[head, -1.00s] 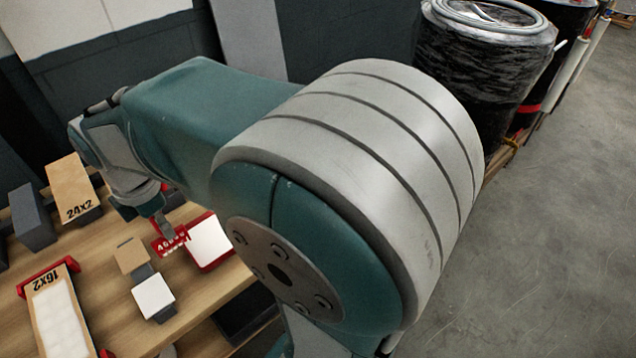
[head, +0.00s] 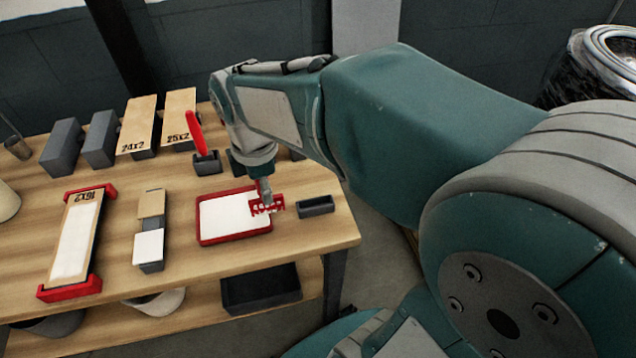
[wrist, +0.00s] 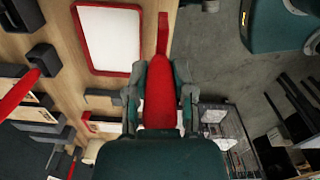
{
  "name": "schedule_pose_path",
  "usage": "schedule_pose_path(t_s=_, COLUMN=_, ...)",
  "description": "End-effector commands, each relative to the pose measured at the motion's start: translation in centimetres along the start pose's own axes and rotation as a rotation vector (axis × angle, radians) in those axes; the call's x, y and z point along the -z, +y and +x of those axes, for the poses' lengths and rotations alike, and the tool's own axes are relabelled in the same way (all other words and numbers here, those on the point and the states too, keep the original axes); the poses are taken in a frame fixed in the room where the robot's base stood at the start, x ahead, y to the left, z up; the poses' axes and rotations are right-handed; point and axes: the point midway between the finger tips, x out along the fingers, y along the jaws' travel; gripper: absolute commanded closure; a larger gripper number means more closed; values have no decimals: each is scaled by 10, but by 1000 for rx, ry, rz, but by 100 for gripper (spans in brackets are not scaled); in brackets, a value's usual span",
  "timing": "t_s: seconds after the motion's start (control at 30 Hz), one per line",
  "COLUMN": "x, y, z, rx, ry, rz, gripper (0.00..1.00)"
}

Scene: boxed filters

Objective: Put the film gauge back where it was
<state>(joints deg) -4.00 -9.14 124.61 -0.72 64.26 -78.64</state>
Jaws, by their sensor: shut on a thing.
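The film gauge (head: 262,207) is a small red toothed plate with pale markings. My gripper (head: 265,190) is shut on it and holds it at the right edge of a red-rimmed white tray (head: 204,238); I cannot tell its exact height. In the wrist view the red gauge (wrist: 160,95) lies between the fingers of my gripper (wrist: 160,65), and the tray (wrist: 140,68) is ahead. A small dark open-topped holder (head: 316,206) stands empty on the bench, just right of the gauge.
On the wooden bench (head: 180,190), a red-handled tool (head: 195,132) stands in a dark holder behind the tray. Boxed filters marked 24x2 (head: 137,125) and 25x2 (head: 179,120) stand behind. A 16x2 filter (head: 77,235) lies in red end pieces at left. The bench's right edge is close.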

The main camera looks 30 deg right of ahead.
Motion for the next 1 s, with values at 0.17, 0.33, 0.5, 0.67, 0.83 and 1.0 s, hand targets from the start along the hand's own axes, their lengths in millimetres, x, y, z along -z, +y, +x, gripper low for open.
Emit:
schedule_pose_path(t_s=0.17, x=-44, y=16, z=18, rx=6, ry=6, rz=10, gripper=100)
schedule_pose_path(t_s=0.33, x=-83, y=30, z=35, rx=6, ry=12, rz=10, gripper=100)
schedule_pose_path(t_s=0.5, x=-102, y=40, z=65, rx=8, ry=10, rz=6, gripper=100)
schedule_pose_path(t_s=0.67, x=-111, y=45, z=82, rx=5, ry=7, rz=3, gripper=100)
schedule_pose_path(t_s=0.83, x=-122, y=49, z=96, rx=6, ry=7, rz=4, gripper=100)
schedule_pose_path(t_s=1.0, x=-123, y=50, z=121, rx=5, ry=10, rz=2, gripper=100)
